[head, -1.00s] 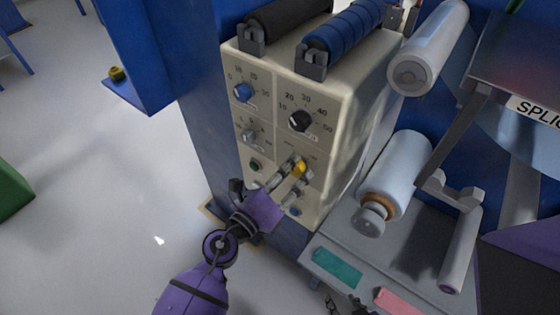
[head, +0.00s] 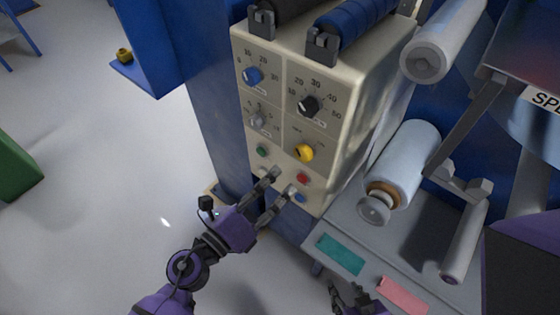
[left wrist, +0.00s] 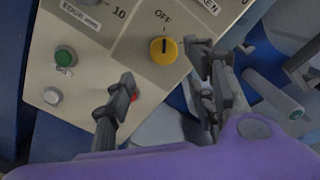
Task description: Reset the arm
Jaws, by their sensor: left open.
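My left gripper (head: 282,182) is open and empty, in front of the lower part of the cream control panel (head: 275,130). A yellow knob (head: 304,153) on the panel shows uncovered, up and right of the fingertips. In the left wrist view the yellow knob (left wrist: 163,50) sits beneath the word OFF, with its dark mark upright, between and beyond the two fingers. A red button (head: 302,178) and a blue button (head: 299,197) lie near the fingers. A green button (head: 262,151) is to the left. My right gripper (head: 352,297) shows only partly at the bottom edge; its jaws are unclear.
A blue knob (head: 253,76) and a black knob (head: 308,106) are higher on the panel. A blue roller (head: 350,25) lies on top. A white film roll (head: 405,160) and a grey ledge with a teal pad (head: 340,254) and pink pad (head: 403,295) stand right. Open floor lies left.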

